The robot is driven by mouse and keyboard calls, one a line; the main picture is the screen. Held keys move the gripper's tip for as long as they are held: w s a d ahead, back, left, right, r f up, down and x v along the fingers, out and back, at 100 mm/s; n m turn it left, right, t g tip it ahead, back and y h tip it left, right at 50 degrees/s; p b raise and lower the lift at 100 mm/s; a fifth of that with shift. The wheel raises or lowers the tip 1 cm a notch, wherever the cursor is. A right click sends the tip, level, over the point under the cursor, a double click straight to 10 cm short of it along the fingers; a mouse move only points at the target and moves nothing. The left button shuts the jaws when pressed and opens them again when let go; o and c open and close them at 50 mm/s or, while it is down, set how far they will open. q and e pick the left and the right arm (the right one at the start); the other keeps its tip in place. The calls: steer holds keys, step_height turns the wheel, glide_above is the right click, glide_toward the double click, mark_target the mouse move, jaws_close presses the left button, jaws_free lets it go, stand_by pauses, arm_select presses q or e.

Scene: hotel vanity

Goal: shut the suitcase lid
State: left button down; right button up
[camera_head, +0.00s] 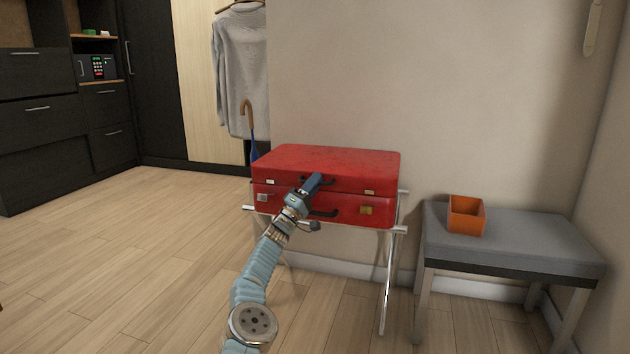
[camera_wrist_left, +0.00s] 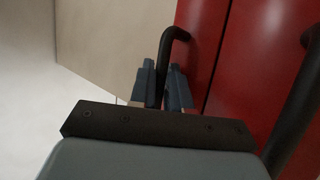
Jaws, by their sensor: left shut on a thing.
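The red suitcase (camera_head: 350,205) sits on a folding metal stand. Its lid (camera_head: 340,162) lies down over the base, with a thin dark seam between the two halves. My left gripper (camera_head: 315,181) is at the front of the lid. In the left wrist view my left gripper (camera_wrist_left: 165,88) has its two fingers around the black lid handle (camera_wrist_left: 172,42) and is shut on it. A second black handle (camera_head: 323,212) is on the base, below my gripper. Metal latches show on the front. My right gripper is not in view.
The metal stand (camera_head: 388,285) has thin legs under the suitcase. A grey bench (camera_head: 540,243) with an orange box (camera_head: 466,214) stands at the right. The wall is close behind the suitcase. Open wood floor (camera_head: 130,260) lies to the left.

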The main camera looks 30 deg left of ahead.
arm_select(q)
steer(key=shift+a+f, duration=0.15)
steer(key=shift+f, duration=0.2)
steer(key=c, duration=1.4)
jaws_free()
steer(key=shift+a, duration=0.1)
steer(key=shift+c, duration=0.2)
steer(key=shift+s, duration=0.1)
steer(key=b+v, duration=0.1)
steer(key=v, duration=1.2)
steer(key=shift+s+b, duration=0.3)
steer(key=shift+b, duration=0.05)
